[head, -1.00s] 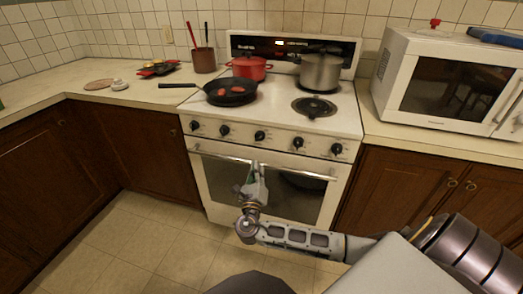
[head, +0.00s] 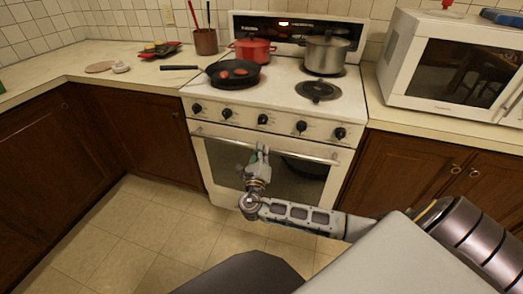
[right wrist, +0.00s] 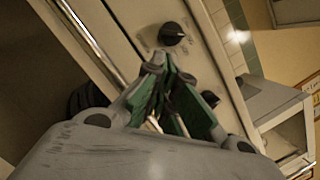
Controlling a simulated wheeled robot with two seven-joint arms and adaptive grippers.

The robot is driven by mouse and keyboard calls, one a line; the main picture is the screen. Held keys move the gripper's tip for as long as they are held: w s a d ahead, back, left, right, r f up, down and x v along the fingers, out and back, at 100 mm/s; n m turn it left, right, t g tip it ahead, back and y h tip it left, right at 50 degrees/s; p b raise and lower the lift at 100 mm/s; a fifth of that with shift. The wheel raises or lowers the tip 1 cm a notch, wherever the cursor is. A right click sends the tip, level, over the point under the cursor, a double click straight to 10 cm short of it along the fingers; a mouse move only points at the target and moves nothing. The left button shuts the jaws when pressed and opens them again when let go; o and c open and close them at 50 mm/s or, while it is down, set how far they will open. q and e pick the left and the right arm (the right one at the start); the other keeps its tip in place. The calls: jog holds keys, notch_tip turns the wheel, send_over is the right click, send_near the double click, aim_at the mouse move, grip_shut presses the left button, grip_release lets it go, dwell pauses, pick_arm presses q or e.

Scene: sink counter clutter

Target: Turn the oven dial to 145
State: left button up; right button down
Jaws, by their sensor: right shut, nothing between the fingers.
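The white stove's front panel carries a row of black dials. The middle dial (head: 263,119) stands straight above my right gripper (head: 261,149), which is in front of the oven door's handle bar, a little below the panel. A black dial (right wrist: 172,33) with printed marks around it shows beyond the fingertips in the right wrist view. My right gripper (right wrist: 160,68) is shut and empty, its green-padded fingers close together at the tips and apart from that dial. The dial numbers are too small to read. My left gripper is not in view.
The oven handle (head: 315,158) runs across the door just below the dials. A black pan (head: 234,75), a red pot (head: 252,49) and a steel pot (head: 327,54) stand on the cooktop. A microwave (head: 455,64) is on the right counter.

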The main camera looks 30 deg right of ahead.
aim_at(262, 120)
jog(key=b+x, duration=0.1)
jog(key=x, duration=0.5)
jog(key=shift+w+d, duration=0.15)
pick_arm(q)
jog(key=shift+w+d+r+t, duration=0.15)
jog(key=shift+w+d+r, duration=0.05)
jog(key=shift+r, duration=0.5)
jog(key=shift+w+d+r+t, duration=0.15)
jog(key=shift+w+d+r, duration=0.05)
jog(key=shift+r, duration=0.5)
pick_arm(e)
jog(key=shift+x, duration=1)
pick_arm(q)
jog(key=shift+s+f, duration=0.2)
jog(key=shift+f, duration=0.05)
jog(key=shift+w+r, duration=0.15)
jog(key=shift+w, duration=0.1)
